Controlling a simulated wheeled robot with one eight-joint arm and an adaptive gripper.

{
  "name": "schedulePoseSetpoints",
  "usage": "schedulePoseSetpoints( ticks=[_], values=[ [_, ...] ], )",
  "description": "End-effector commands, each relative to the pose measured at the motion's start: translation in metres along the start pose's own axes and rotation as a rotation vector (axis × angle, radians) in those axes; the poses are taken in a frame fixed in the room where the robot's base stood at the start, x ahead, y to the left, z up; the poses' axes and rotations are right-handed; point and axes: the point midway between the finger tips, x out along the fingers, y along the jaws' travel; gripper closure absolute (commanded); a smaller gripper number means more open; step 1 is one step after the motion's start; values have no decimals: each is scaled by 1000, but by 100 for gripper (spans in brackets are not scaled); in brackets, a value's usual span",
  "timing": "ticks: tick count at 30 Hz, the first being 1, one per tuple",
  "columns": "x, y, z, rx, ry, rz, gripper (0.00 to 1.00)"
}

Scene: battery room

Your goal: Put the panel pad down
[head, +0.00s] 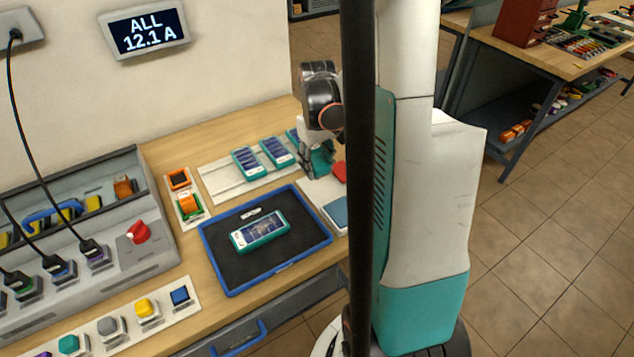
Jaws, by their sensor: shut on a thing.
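My gripper (312,172) is low over the back right of the wooden bench, beside the right end of a white strip. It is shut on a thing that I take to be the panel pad. The pad is too small and too covered by the fingers and dark pole to make out its shape or whether it touches the bench. A red pad (340,172) and a grey-blue pad (336,213) lie on a white sheet just right of and below the gripper, both partly hidden by the pole.
Teal devices (248,163) stand on the white strip (218,186). A blue-rimmed black tray (222,270) holds another teal device (260,231) and a small white piece. A grey console (150,258) with plugs and a red knob (138,232) is at left. A wall display (148,31) reads "ALL 12.1 A".

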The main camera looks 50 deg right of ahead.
Motion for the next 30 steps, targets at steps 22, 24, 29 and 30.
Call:
schedulePoseSetpoints(
  ticks=[22,24,29,30],
  values=[
    [56,0,0,0,0,0,87],
    [56,0,0,0,0,0,87],
    [60,0,0,0,0,0,57],
    [60,0,0,0,0,0,48]
  ],
)
